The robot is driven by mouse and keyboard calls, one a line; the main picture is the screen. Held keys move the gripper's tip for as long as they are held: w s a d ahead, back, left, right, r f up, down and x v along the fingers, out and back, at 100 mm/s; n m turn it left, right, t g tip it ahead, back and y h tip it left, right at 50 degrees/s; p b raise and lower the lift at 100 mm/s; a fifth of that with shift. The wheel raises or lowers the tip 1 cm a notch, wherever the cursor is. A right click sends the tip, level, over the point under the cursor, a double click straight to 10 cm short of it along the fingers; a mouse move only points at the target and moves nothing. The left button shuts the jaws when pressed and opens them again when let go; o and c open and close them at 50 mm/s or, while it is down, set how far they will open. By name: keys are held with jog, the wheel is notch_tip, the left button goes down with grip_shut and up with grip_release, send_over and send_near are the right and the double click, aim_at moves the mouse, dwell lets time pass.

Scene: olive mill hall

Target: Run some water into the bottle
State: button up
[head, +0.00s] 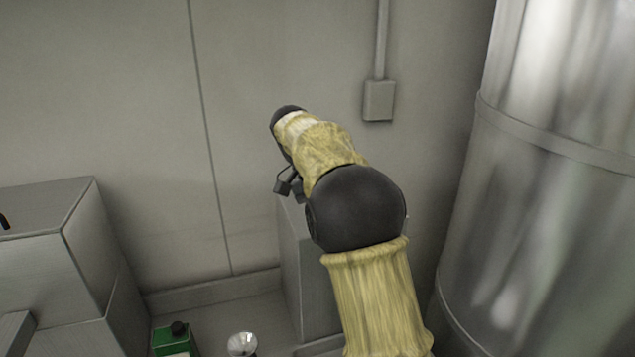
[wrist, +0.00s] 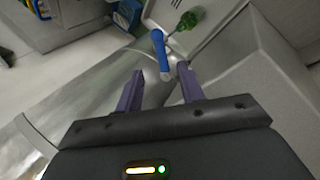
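My gripper shows in the wrist view (wrist: 160,74) with its two purple fingers spread apart and nothing clasped. A blue bar-like handle (wrist: 158,50) shows between and beyond the fingertips, with a gap on each side; I cannot tell its depth. A green part (wrist: 188,20), perhaps a valve handle, lies just beyond it. In the head view my gripper (head: 288,184) is small and dark, near the back wall, partly hidden by my arm. I cannot make out a bottle or a water outlet for certain in either view.
A grey box-shaped unit (head: 85,225) stands at the left and a large metal tank (head: 560,180) at the right. A grey block (head: 310,275) stands behind my arm. A green box with a dark knob (head: 172,340) and a shiny round object (head: 242,343) are low in front.

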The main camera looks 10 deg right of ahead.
jog(key=p+v, duration=0.3)
jog(key=v, duration=0.6)
jog(key=shift+p, duration=0.4)
